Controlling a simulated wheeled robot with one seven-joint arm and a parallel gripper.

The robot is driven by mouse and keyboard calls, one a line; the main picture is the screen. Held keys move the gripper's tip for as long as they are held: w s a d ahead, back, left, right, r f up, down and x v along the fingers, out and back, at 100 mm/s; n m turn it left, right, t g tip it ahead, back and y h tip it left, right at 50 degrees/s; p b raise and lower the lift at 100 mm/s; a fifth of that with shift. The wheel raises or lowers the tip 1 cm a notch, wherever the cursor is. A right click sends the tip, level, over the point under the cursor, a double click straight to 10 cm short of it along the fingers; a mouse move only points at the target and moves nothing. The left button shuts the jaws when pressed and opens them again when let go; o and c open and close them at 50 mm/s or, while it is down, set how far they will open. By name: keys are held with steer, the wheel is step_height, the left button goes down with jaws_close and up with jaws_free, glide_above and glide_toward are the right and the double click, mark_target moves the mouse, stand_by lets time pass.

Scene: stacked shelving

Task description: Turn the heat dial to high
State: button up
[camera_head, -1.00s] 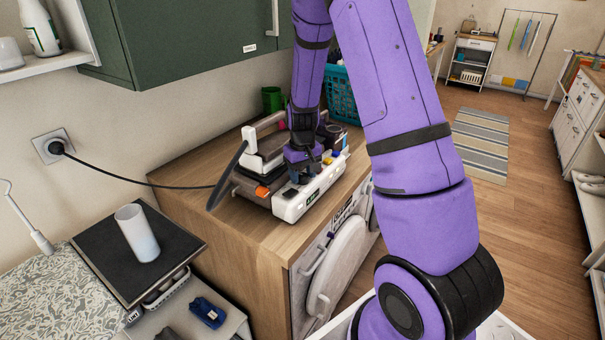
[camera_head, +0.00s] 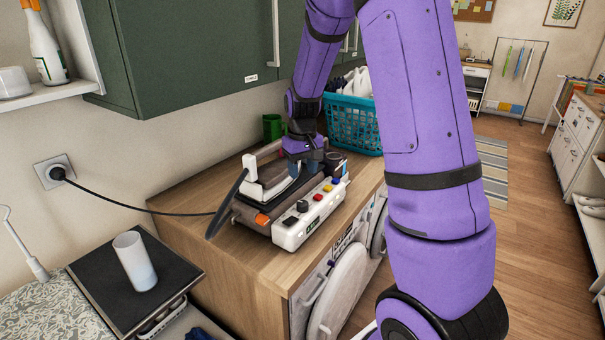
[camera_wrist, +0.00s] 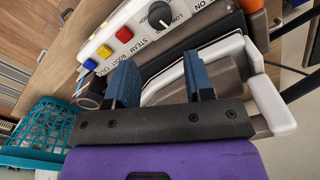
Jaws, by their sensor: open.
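The heat dial (camera_head: 302,206) is a dark round knob on the white front panel of the steam iron station (camera_head: 290,233). In the wrist view, the dial (camera_wrist: 160,15) stands by printed lettering that includes LOW and ON, and I cannot read its setting for certain. A red button (camera_wrist: 124,34), a yellow button (camera_wrist: 104,51) and a blue button (camera_wrist: 89,65) sit beside it. My gripper (camera_head: 303,168) is behind the panel, over the iron (camera_head: 268,186). Its blue fingers (camera_wrist: 162,84) are apart, with nothing gripped, and clear of the dial.
The station stands on a wooden counter (camera_head: 197,198) above front-loading machines. A green cabinet (camera_head: 200,50) hangs above. A black cord (camera_head: 135,211) runs from the wall socket (camera_head: 55,172).

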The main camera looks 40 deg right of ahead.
mark_target(303, 202)
step_height(303, 202, down, 11)
steer(key=n, duration=0.9)
steer(key=shift+d+f+n, duration=0.1)
steer(key=shift+n, duration=0.3)
steer(key=c, duration=0.6)
